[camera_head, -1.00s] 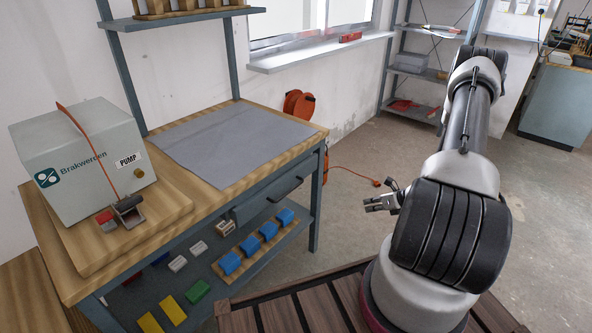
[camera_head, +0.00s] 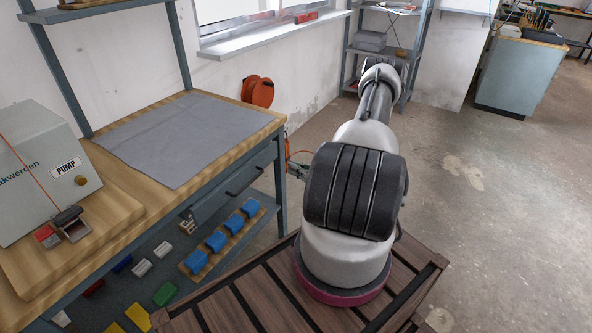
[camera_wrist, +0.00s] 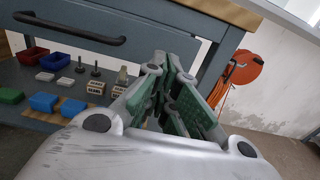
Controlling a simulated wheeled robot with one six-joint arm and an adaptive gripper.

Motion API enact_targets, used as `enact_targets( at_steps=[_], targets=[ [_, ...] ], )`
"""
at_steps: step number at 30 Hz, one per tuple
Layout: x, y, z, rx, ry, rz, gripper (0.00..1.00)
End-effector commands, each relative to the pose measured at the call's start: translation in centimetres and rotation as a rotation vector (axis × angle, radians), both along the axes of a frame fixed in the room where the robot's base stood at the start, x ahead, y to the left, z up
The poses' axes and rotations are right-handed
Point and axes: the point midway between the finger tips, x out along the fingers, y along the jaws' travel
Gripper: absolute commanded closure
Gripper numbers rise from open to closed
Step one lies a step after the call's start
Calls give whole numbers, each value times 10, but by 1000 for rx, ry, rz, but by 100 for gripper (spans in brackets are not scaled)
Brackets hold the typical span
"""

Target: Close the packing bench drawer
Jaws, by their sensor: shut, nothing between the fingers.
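The packing bench (camera_head: 140,215) stands at left, with a wooden top and a blue-grey frame. Its drawer (camera_head: 212,203) has a grey front and a black bar handle (camera_head: 245,181) below the top. The handle (camera_wrist: 70,29) also shows at upper left in the wrist view, across the drawer front (camera_wrist: 150,38). I cannot tell how far the drawer stands out. My gripper (camera_head: 293,166) is just right of the bench's right front leg, partly hidden by my arm. In the wrist view my gripper (camera_wrist: 172,70) is shut and empty, its green-padded fingers right of the handle, apart from it.
The bench's lower shelf holds blue blocks (camera_head: 216,241) and coloured bins. A pump box (camera_head: 40,165) and grey mat (camera_head: 180,135) lie on top. An orange cable reel (camera_head: 258,91) hangs on the wall behind. Floor at right is clear.

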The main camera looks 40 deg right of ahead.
Motion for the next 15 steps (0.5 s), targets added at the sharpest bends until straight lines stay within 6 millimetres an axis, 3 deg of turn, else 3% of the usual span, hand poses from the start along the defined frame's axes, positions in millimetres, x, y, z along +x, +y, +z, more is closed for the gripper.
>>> enact_targets(
  at_steps=[9, 15],
  targets=[
    [63, 24, 0, -1, 1, 4, 100],
    [86, 32, 0, 0, 1, 2, 100]
  ],
)
